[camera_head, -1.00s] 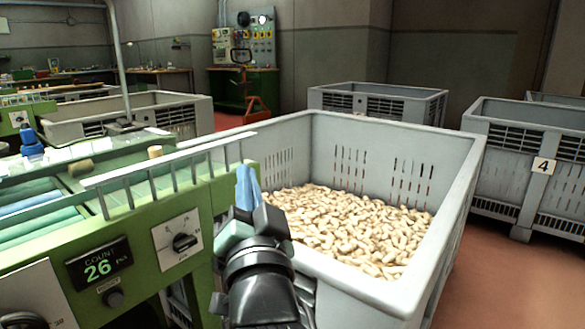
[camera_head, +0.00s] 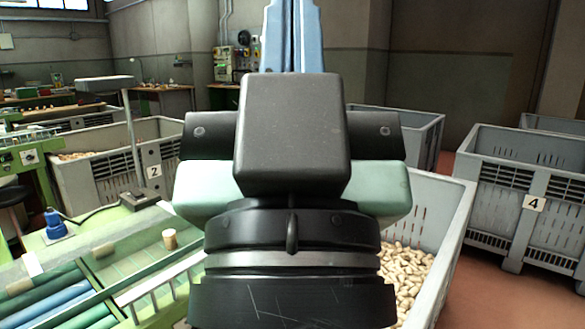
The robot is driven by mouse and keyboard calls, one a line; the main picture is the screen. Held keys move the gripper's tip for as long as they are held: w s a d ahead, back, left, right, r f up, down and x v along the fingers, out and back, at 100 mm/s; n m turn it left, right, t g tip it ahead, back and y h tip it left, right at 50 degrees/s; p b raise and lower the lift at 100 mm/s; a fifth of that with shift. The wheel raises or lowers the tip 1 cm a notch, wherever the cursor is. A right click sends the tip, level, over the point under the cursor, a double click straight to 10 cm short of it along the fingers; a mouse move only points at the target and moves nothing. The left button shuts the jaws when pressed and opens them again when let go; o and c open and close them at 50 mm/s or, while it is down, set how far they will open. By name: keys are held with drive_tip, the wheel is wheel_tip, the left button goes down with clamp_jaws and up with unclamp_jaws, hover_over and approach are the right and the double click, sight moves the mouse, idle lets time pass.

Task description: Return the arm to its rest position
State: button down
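My gripper (camera_head: 291,30) is raised in the middle of the head view, close to the camera and pointing up. Its two blue fingers stand side by side with no clear gap, so it looks shut. Their tips run to the top edge of the picture, and nothing shows between them. My dark wrist and the wide gripper body fill the centre and hide much of what lies behind.
A grey crate (camera_head: 458,207) of cork stoppers (camera_head: 408,268) stands behind my arm, mostly hidden. A green machine with rollers (camera_head: 55,295) is at lower left, with one cork (camera_head: 169,238) on it. Crate 4 (camera_head: 560,190) is at right, crate 2 (camera_head: 95,185) at left.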

wheel_tip(320, 180, up, 20)
drive_tip(key=p, duration=1.7)
drive_tip(key=shift+p, duration=0.4)
drive_tip(key=shift+r, duration=0.1)
